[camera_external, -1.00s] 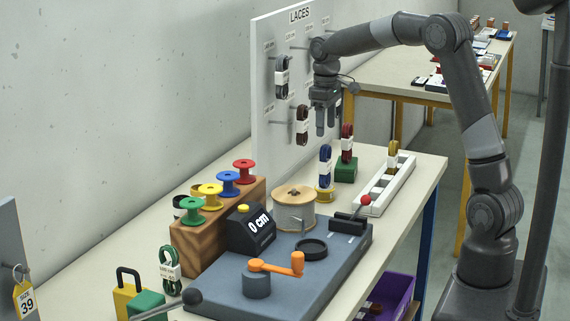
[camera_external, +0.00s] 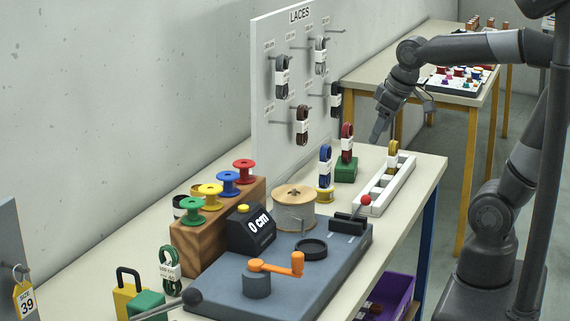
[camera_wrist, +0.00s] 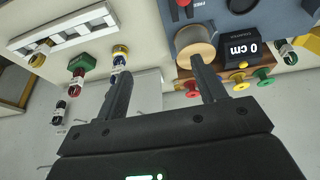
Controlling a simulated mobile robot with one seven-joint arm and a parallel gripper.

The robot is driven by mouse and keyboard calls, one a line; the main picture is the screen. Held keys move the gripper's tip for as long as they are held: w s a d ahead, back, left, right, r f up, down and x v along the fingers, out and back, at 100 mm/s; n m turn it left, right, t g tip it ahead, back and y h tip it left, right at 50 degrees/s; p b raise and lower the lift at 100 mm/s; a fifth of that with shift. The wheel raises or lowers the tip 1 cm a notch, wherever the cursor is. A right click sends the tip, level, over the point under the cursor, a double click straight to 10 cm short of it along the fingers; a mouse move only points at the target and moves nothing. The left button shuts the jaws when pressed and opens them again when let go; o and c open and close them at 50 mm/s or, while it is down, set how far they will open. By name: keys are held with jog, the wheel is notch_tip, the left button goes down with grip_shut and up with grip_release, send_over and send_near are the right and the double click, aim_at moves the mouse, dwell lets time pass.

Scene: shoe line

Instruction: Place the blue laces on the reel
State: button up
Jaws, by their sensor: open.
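The blue laces (camera_external: 325,166), a bundle with a white band, stand upright on a small yellow base (camera_external: 325,194) near the board. In the wrist view the blue laces (camera_wrist: 118,63) are partly hidden, close to the tip of one finger. A wooden-topped reel (camera_external: 295,212) wound with grey cord sits on the blue-grey machine; it also shows in the wrist view (camera_wrist: 195,43). My gripper (camera_external: 377,136) is open and empty, above and to the right of the blue laces, fingers pointing down. Its two fingers also show in the wrist view (camera_wrist: 160,66).
Red-brown laces stand on a green base (camera_external: 346,170), yellow laces (camera_external: 393,155) in a white slotted tray (camera_external: 375,207). Coloured spools top a wooden block (camera_external: 190,250). The machine has an orange crank (camera_external: 275,267) and "0 cm" display (camera_external: 258,223).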

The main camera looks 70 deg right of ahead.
jog(key=s+a+f+t, duration=0.1)
jog(key=s+a+f, duration=0.1)
jog(key=s, duration=0.4)
jog(key=shift+s+a+f, duration=0.35)
jog(key=shift+a+f, duration=0.05)
dwell(0.8)
